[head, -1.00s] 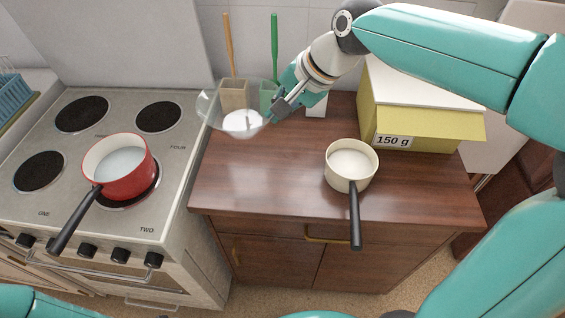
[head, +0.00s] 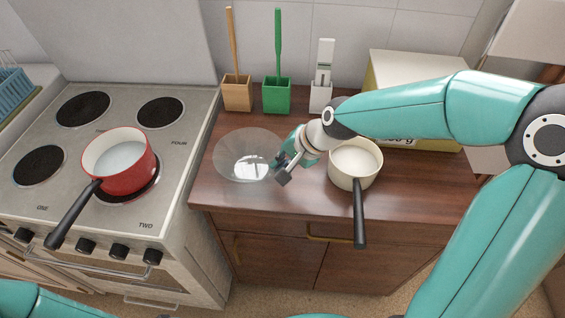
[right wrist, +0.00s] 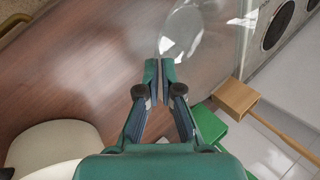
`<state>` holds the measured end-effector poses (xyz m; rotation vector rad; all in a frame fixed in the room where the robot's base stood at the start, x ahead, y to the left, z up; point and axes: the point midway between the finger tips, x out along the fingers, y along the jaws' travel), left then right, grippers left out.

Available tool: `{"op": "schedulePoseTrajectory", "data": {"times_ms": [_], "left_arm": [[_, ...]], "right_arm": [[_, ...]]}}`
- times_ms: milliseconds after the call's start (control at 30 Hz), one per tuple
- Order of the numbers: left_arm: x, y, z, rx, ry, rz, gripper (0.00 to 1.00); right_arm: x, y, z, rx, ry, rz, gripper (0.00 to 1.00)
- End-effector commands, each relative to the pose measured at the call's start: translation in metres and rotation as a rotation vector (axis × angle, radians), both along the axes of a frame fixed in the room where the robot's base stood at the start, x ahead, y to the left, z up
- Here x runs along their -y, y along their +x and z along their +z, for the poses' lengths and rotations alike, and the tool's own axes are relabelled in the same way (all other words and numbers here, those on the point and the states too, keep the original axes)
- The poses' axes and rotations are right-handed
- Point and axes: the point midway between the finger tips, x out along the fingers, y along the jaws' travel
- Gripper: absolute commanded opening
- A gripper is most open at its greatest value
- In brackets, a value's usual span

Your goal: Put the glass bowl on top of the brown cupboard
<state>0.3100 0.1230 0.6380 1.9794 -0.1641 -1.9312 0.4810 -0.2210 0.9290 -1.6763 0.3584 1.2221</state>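The clear glass bowl (head: 232,164) is over the left part of the brown cupboard's top (head: 236,194), in front of the holders. I cannot tell whether its base touches the wood. My right gripper (head: 282,169) is at the bowl's right side, shut on its rim. In the right wrist view the two fingertips (right wrist: 159,66) are close together with the edge of the bowl (right wrist: 200,40) between them. My left gripper is out of view.
A cream saucepan (head: 352,177) stands close right of my right gripper. Wooden (head: 238,95), green (head: 277,97) and white (head: 321,97) holders stand behind. A yellow-green box (head: 372,80) is at the back right. A red saucepan (head: 128,175) sits on the stove at left.

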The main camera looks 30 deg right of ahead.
Motion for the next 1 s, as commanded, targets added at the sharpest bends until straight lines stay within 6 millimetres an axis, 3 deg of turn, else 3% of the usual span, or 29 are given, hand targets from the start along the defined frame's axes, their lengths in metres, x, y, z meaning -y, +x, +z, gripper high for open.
{"op": "schedulePoseTrajectory", "data": {"times_ms": [367, 500, 567, 1000], "left_arm": [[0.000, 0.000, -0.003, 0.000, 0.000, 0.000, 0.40], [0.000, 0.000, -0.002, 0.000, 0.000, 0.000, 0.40], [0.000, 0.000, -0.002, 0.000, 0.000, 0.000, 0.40], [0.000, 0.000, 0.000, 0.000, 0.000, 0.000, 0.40]], "right_arm": [[0.000, 0.001, -0.005, 0.004, 0.000, 0.000, 0.00], [0.000, 0.000, -0.004, 0.002, -0.001, 0.000, 0.25], [0.000, 0.000, -0.004, 0.001, -0.001, 0.000, 0.31], [0.003, -0.003, 0.006, 0.004, 0.000, -0.002, 0.31]]}}
